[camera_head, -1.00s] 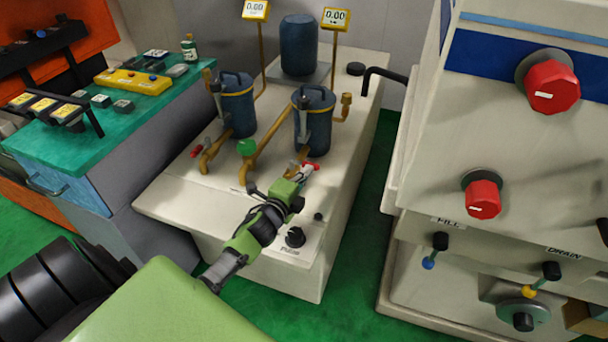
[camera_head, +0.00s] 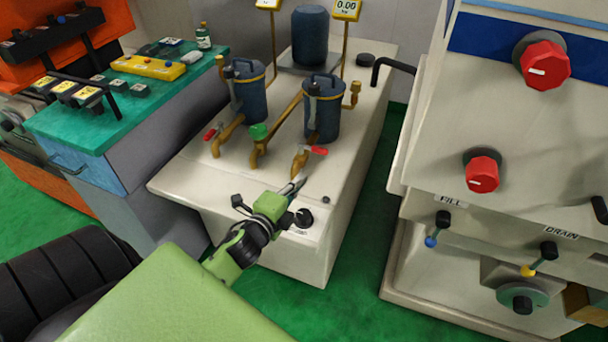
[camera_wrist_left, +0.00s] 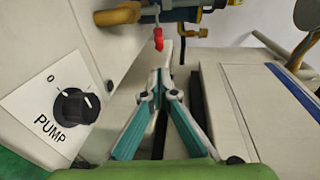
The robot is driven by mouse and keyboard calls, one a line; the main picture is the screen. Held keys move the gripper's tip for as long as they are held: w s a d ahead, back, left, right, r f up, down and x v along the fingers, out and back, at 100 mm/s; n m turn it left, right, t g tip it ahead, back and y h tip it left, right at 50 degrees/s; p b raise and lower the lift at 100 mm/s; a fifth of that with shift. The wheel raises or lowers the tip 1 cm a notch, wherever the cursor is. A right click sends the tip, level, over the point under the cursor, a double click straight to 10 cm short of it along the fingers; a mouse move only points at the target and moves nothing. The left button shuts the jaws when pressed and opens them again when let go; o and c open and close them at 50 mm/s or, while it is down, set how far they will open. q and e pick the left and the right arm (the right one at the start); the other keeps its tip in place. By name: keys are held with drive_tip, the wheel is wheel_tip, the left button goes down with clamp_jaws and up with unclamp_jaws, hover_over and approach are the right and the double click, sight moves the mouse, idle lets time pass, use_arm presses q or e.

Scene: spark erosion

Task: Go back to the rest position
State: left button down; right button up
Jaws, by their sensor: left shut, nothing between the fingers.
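My left gripper (camera_head: 298,186) is over the front part of the white filter bench (camera_head: 190,178) in the head view, close to a brass valve with a red handle (camera_head: 318,150). In the left wrist view its fingers (camera_wrist_left: 160,78) meet at the tips, with nothing between them. The red valve handle (camera_wrist_left: 158,38) shows just beyond the fingertips, apart from them. The black pump knob (camera_wrist_left: 76,107) is to the left of the fingers there. My right gripper is in neither view.
Two blue canisters (camera_head: 322,112) stand on the bench with brass pipes. The teal-topped workbench (camera_head: 95,130) is at left. A large white machine (camera_head: 440,140) with red knobs (camera_head: 544,66) stands at right. Green floor (camera_head: 350,250) lies between bench and machine.

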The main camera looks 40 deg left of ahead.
use_arm(q)
drive_tip(key=s+f+n+g, duration=0.1)
drive_tip(key=s+n, duration=0.1)
drive_tip(key=s+d+f+n+g, duration=0.1)
drive_tip(key=s+n, duration=0.1)
drive_tip(key=s+d+f+n+g+y, duration=0.1)
drive_tip(key=s+n+g, duration=0.1)
drive_tip(key=n, duration=0.1)
drive_tip(key=shift+s+d+f, duration=0.15)
drive_tip(key=shift+d+f, duration=0.1)
drive_tip(key=shift+f, duration=0.1)
drive_tip(key=s+d+f+n+g+h, duration=0.2)
drive_tip(key=s+d+n+g, duration=0.2)
drive_tip(key=s+d, duration=0.45)
drive_tip(key=s+d+f+n+g+h, duration=0.1)
drive_tip(key=s+d+n+g, duration=0.3)
drive_tip(key=s, duration=0.7)
wheel_tip(320, 180, down, 28)
drive_tip(key=s+g, duration=0.2)
drive_tip(key=s+a+f+m+g, duration=0.1)
drive_tip(key=s+a+f, duration=0.1)
drive_tip(key=s+f, duration=1.3)
drive_tip(key=shift+s+a, duration=0.2)
drive_tip(key=shift+s, duration=0.8)
